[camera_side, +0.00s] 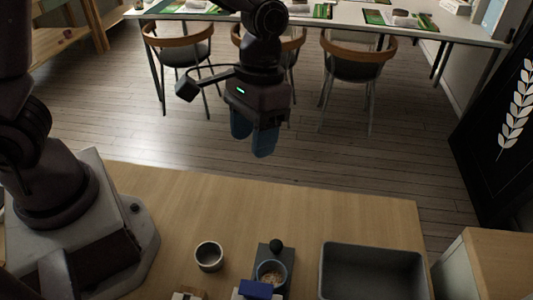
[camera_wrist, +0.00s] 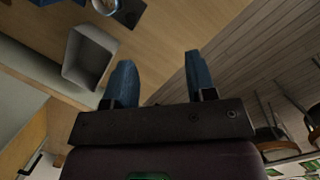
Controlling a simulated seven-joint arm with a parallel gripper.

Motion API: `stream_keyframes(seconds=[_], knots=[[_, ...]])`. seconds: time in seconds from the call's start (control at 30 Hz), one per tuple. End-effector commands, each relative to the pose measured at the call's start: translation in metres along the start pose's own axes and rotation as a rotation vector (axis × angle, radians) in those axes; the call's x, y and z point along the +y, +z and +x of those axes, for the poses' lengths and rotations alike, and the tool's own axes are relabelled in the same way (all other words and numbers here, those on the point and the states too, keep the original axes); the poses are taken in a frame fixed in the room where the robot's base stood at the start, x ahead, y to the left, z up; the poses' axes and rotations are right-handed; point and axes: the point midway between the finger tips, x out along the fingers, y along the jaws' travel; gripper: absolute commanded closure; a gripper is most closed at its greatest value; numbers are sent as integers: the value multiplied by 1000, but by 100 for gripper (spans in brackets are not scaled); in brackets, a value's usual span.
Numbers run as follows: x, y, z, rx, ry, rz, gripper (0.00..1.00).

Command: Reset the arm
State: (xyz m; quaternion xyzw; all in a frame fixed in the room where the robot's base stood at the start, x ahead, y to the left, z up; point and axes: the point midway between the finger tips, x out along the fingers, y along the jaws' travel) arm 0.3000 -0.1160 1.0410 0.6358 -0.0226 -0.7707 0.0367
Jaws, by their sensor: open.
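My gripper (camera_side: 252,138) hangs high above the far edge of the wooden table (camera_side: 170,195) in the side view, with its blue fingers pointing down. In the wrist view my gripper (camera_wrist: 160,80) is open, with a clear gap between the two blue fingers and nothing in it. My gripper touches nothing.
A grey bin (camera_side: 372,272) stands at the table's right. A small grey cup (camera_side: 209,256) and another cup (camera_side: 271,273) on a dark stand are near the front, by a blue block (camera_side: 256,289). Chairs (camera_side: 358,75) and a long white table (camera_side: 440,25) stand behind.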

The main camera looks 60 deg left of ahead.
Motion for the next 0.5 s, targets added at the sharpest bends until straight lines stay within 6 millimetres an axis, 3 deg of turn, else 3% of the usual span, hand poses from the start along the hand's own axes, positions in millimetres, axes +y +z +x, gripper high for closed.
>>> stream_keyframes(seconds=[0.03, 0.2, 0.5], knots=[[-10, 9, -16, 49, 3, 24, 49], [-42, 42, -53, 205, -8, 96, 49], [-88, 100, -94, 490, -62, 119, 49]])
